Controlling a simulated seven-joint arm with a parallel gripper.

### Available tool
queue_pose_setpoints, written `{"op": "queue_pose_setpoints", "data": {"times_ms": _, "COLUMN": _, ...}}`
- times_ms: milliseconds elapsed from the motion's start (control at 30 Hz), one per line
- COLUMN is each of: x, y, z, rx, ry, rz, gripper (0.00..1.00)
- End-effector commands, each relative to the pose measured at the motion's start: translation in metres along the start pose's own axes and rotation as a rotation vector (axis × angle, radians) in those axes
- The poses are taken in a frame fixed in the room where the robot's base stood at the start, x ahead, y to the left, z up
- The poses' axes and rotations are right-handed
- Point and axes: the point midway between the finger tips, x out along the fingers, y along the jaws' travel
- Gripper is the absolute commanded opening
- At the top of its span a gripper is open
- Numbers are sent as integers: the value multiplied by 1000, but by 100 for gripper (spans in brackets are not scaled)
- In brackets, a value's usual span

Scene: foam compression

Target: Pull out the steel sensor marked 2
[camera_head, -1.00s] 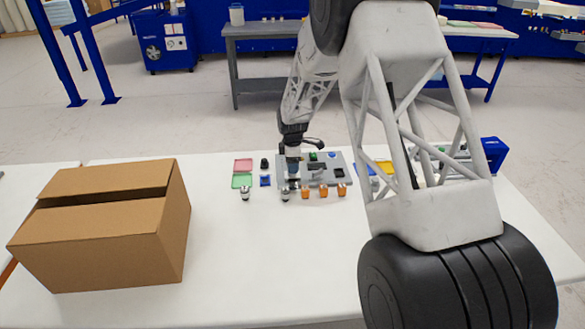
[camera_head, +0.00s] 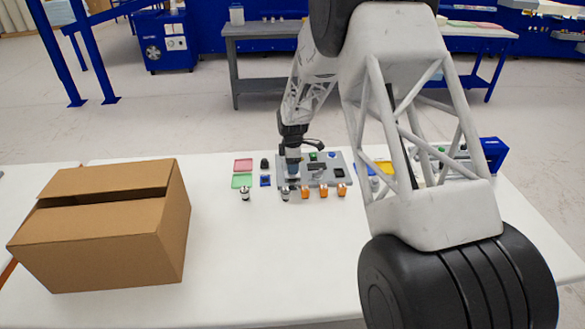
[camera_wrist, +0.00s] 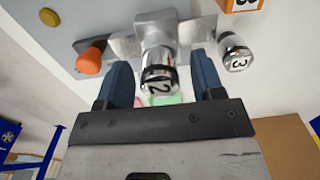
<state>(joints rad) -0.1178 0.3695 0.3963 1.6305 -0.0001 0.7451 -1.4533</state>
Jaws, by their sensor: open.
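The steel sensor marked 2 (camera_wrist: 160,75) is a shiny cylinder with a black band and the digit 2. In the wrist view it stands in a metal block on the grey plate, between the two blue fingers of my gripper (camera_wrist: 164,84). The fingers are open, with a gap on each side of the sensor. In the head view my gripper (camera_head: 293,178) is low over the left part of the grey plate (camera_head: 348,164), and the sensor there is hidden or too small to tell. A steel sensor marked 3 (camera_wrist: 236,55) stands right of my gripper in the wrist view.
An orange knob (camera_wrist: 90,61) is close to the left finger. Several orange sensors (camera_head: 323,191) and steel ones (camera_head: 245,194) stand along the plate's front. A cardboard box (camera_head: 110,230) fills the table's left. The front middle of the table is clear.

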Motion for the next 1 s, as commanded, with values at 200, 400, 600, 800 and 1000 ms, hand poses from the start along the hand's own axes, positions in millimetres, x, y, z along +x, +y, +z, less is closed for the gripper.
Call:
{"op": "queue_pose_setpoints", "data": {"times_ms": 200, "x": 0, "y": 0, "z": 0, "rx": 0, "ry": 0, "rz": 0, "gripper": 62}}
{"op": "queue_pose_setpoints", "data": {"times_ms": 400, "x": 0, "y": 0, "z": 0, "rx": 0, "ry": 0, "rz": 0, "gripper": 59}}
{"op": "queue_pose_setpoints", "data": {"times_ms": 600, "x": 0, "y": 0, "z": 0, "rx": 0, "ry": 0, "rz": 0, "gripper": 28}}
{"op": "queue_pose_setpoints", "data": {"times_ms": 800, "x": 0, "y": 0, "z": 0, "rx": 0, "ry": 0, "rz": 0, "gripper": 0}}
{"op": "queue_pose_setpoints", "data": {"times_ms": 1000, "x": -2, "y": 0, "z": 0, "rx": 0, "ry": 0, "rz": 1, "gripper": 0}}
